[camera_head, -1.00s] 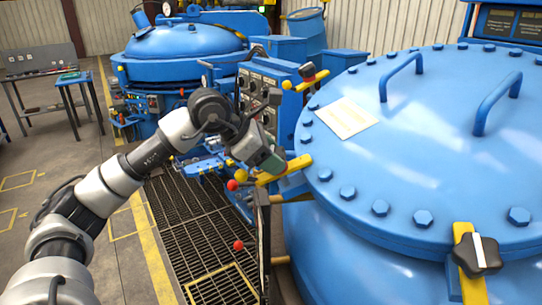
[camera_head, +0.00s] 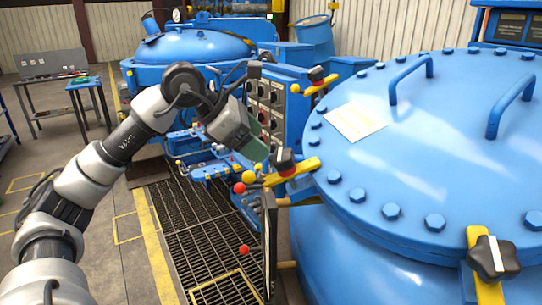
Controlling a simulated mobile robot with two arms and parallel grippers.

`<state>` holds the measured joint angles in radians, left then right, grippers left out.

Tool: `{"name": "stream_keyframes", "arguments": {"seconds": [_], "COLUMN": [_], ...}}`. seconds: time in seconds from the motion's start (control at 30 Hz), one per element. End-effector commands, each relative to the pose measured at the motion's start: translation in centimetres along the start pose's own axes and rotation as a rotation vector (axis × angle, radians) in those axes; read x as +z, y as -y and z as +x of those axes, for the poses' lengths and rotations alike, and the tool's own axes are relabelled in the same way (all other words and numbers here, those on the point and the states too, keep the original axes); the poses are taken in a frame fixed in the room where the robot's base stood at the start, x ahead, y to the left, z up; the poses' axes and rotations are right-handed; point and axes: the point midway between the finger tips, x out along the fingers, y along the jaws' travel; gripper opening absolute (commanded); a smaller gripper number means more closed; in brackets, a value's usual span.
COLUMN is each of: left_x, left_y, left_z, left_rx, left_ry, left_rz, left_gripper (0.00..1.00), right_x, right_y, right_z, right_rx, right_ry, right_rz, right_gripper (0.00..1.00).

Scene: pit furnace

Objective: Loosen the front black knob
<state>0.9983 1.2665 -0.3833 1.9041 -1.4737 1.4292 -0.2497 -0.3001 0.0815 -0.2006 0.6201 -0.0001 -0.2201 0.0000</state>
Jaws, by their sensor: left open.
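The blue furnace lid (camera_head: 430,140) fills the right side, with yellow clamp bars at its rim. A black knob (camera_head: 493,257) with a white stripe sits on the yellow bar at the lower right. Another black knob (camera_head: 285,160), with red on it, sits on the yellow bar at the lid's left edge. A third black knob (camera_head: 317,75) sits on a bar farther back. My left gripper (camera_head: 258,150) is open, with greenish finger pads just left of the left-edge knob; I cannot tell whether they touch. My right gripper is out of view.
A control panel (camera_head: 265,98) with several switches stands behind my left gripper. A yellow ball (camera_head: 248,177) and a red ball (camera_head: 244,250) are below it. Two blue handles rise from the lid. Dark floor grating (camera_head: 205,235) lies left of the furnace.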

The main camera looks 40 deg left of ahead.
Motion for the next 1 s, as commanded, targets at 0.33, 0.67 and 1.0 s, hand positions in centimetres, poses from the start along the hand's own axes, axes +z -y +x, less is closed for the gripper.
{"name": "stream_keyframes", "arguments": {"seconds": [0.33, 0.67, 1.0], "left_x": [0.0, 0.0, 0.0], "left_y": [0.0, 0.0, 0.0], "left_z": [-3.8, -3.8, -3.8], "left_rx": [0.000, 0.000, 0.000], "left_ry": [0.001, 0.001, 0.000], "left_rz": [0.000, -0.001, -0.001], "left_gripper": [0.80, 0.80, 0.80], "right_x": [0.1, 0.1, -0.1], "right_y": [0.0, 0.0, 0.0], "right_z": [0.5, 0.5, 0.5], "right_rx": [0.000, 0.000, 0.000], "right_ry": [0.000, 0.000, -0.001], "right_rz": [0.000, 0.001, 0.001], "right_gripper": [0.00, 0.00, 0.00]}}
